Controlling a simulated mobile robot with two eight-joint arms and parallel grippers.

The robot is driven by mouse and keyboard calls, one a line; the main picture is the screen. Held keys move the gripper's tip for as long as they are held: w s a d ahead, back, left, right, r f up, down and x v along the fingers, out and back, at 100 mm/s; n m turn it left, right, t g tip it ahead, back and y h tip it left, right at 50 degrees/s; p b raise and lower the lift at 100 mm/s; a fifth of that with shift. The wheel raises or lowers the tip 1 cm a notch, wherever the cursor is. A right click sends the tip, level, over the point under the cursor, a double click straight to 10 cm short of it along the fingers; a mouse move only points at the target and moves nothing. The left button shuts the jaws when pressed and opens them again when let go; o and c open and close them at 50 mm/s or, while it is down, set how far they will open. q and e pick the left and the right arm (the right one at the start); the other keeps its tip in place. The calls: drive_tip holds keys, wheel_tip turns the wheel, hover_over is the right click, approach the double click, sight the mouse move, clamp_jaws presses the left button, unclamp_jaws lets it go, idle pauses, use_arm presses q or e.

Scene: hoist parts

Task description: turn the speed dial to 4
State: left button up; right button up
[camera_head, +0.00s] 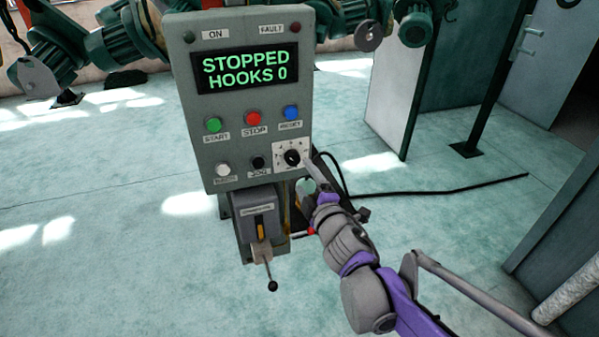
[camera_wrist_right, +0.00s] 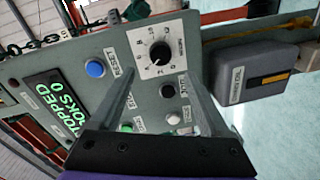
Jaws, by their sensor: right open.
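The speed dial (camera_head: 292,157) is a black round knob on a white square scale plate at the lower right of the grey control panel (camera_head: 236,106). In the right wrist view the dial (camera_wrist_right: 160,53) sits upper middle, with small figures around it. The setting it points to is too small to read surely. My right gripper (camera_wrist_right: 158,80) is open, its two fingers spread to either side below the dial in that view. Nothing is between the fingers. In the head view the right gripper (camera_head: 306,163) is right beside the dial. My left gripper is not in view.
The screen (camera_head: 247,68) reads STOPPED HOOKS 0. Green (camera_head: 214,125), red (camera_head: 253,118) and blue (camera_head: 291,113) buttons sit above the dial; white (camera_head: 223,170) and black (camera_head: 258,163) ones sit left of it. A lever box (camera_head: 258,222) stands below. A black cable (camera_head: 440,190) lies on the floor.

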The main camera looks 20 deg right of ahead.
drive_tip(key=shift+s+r, duration=0.1)
drive_tip(key=shift+s, duration=1.15)
